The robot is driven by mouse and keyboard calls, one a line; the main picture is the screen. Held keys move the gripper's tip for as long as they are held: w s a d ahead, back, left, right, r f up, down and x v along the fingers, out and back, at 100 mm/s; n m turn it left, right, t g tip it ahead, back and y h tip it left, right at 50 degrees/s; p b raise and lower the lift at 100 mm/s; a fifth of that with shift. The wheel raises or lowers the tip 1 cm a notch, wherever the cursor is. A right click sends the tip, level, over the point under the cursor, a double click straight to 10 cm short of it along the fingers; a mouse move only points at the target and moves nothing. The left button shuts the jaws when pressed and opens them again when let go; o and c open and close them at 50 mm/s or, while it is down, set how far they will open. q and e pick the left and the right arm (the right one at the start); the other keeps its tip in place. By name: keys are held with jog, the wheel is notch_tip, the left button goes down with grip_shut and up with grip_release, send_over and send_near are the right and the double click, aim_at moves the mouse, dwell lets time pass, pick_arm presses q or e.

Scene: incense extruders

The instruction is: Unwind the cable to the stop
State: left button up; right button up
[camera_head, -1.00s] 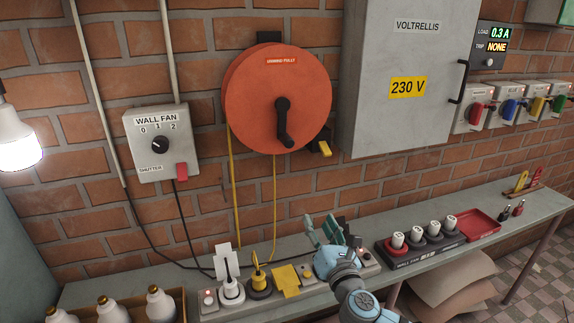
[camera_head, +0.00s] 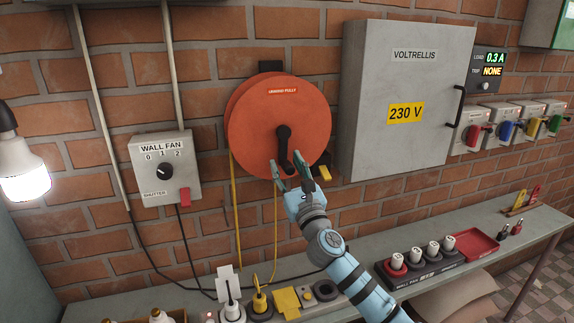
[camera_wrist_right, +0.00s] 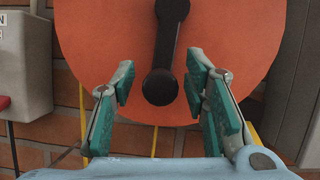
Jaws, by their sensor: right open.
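An orange cable reel (camera_head: 255,115) hangs on the brick wall, with a black crank (camera_head: 283,150) pointing down from its hub. Yellow cable (camera_head: 236,215) hangs from the reel toward the bench. My right gripper (camera_head: 291,171) is open just in front of and below the crank's lower end. In the right wrist view, the crank's knob (camera_wrist_right: 160,87) sits between the two open green-padded fingers (camera_wrist_right: 163,98), with gaps on both sides. The reel's face (camera_wrist_right: 110,50) fills the background there. My left gripper does not show.
A yellow-tipped catch (camera_head: 323,174) sits at the reel's lower right. A wall fan switch box (camera_head: 165,168) is left of the reel and a grey cabinet (camera_head: 400,130) right. Sockets and plugs line the bench (camera_head: 485,245) below.

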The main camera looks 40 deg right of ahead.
grip_shut()
jog(key=shift+d, duration=0.15)
dwell(0.4)
